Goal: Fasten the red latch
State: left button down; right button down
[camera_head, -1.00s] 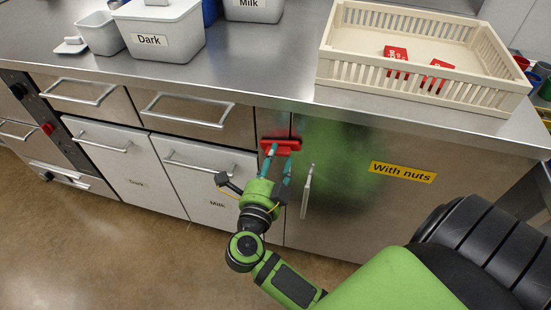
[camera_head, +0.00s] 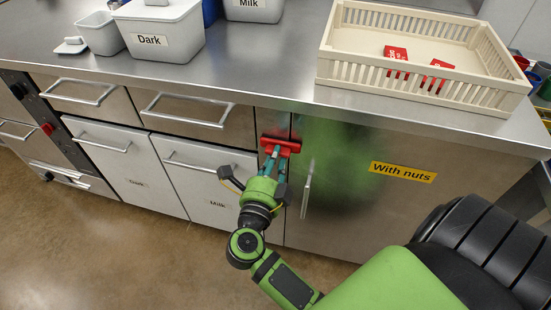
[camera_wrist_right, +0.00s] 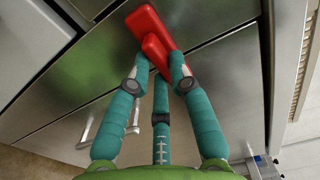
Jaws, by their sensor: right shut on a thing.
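The red latch (camera_head: 281,141) sits high on the cabinet front, just under the counter, by the seam at the left edge of the "With nuts" door (camera_head: 345,190). It also shows at the top of the right wrist view (camera_wrist_right: 147,22), as a red bar with a smaller red part between my fingers. My right gripper (camera_head: 275,156) is at the latch from below, its teal fingers shut on that part. The fingertips show in the right wrist view (camera_wrist_right: 158,78). Whether the latch is engaged is hard to tell. My left gripper is not in view.
The door's vertical metal handle (camera_head: 307,188) stands close to the right of my gripper. The counter edge (camera_head: 250,97) overhangs above. A cream crate (camera_head: 420,82) with red packets and several tubs, including "Dark" (camera_head: 165,45), stand on the counter. The floor left of my arm is clear.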

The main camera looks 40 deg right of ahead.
jog(key=c, duration=1.1)
grip_release()
